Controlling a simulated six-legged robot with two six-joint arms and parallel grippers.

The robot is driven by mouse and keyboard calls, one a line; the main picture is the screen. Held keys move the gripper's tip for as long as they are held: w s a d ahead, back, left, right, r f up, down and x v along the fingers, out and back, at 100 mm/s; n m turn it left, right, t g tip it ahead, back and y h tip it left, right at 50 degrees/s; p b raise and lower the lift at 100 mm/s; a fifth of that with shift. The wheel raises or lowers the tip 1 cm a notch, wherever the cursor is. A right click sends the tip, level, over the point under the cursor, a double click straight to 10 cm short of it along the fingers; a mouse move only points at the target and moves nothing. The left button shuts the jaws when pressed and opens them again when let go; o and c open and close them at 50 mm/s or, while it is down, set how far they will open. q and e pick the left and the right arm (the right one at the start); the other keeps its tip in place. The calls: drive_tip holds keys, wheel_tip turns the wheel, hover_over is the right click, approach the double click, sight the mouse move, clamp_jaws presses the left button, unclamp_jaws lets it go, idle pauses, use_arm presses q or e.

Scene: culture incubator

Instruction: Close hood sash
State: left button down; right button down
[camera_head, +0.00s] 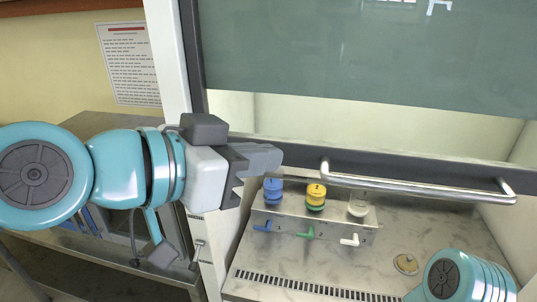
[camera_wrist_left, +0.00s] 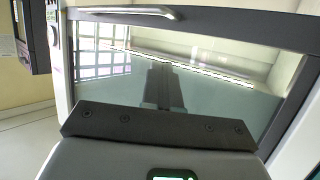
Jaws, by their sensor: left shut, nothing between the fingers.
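The hood sash (camera_head: 270,148) is a framed glass panel with a dark lower rail. A silver bar handle (camera_head: 420,185) runs along that rail. Below the rail the hood stands open, with its worktop showing. My left gripper (camera_head: 262,158) is shut and empty at the left end of the rail, left of the handle; whether it touches the rail I cannot tell. In the left wrist view the sash rail (camera_wrist_left: 225,23) and the handle (camera_wrist_left: 125,12) cross the top, with glass below. My right gripper is out of view; only part of my right arm shows at lower right.
A small brass disc (camera_head: 405,264) lies on the marbled worktop (camera_head: 330,262). A white hood post (camera_head: 168,50) stands near my left arm. A metal bench is at left.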

use_arm(q)
drive_tip(key=s+f+p+x, duration=0.1)
drive_tip(key=f+x, duration=0.1)
drive_tip(key=x, duration=1)
drive_tip(key=shift+a+f, duration=0.3)
drive_tip(key=shift+f, duration=0.05)
drive_tip(key=shift+d, duration=0.1)
